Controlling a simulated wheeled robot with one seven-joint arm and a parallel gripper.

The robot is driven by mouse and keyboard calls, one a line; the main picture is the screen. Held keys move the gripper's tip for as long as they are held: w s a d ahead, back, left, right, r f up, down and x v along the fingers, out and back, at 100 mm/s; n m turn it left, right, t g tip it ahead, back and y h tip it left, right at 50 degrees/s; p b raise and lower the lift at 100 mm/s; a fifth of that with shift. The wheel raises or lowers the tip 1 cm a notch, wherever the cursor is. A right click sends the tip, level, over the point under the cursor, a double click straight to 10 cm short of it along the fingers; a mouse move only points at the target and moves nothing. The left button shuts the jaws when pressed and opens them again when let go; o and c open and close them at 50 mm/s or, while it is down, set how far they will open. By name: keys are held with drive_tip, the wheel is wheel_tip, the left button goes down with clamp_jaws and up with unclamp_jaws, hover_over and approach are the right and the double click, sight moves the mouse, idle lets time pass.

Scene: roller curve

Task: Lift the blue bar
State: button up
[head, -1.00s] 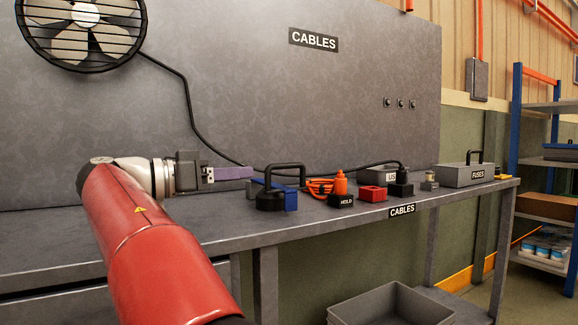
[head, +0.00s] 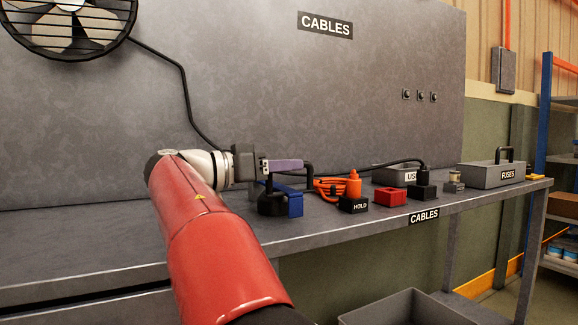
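The blue bar (head: 292,202) lies on the workbench, next to a black round object with a handle (head: 270,204). Its front end shows, and a strip of it runs back to the left, partly hidden. My gripper (head: 284,166) is just above and behind the bar in the picture, pointing right. The gap between the fingers is not visible from here.
On the workbench (head: 120,245) to the right are an orange cable coil (head: 328,186), a black HOLD block (head: 353,205), a red block (head: 390,196), a black plug (head: 423,190) and a FUSES box (head: 492,175). A grey bin (head: 400,310) is below the bench.

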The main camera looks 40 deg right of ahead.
drive_tip(key=shift+s+d, duration=0.2)
drive_tip(key=shift+d, duration=0.4)
clamp_jaws()
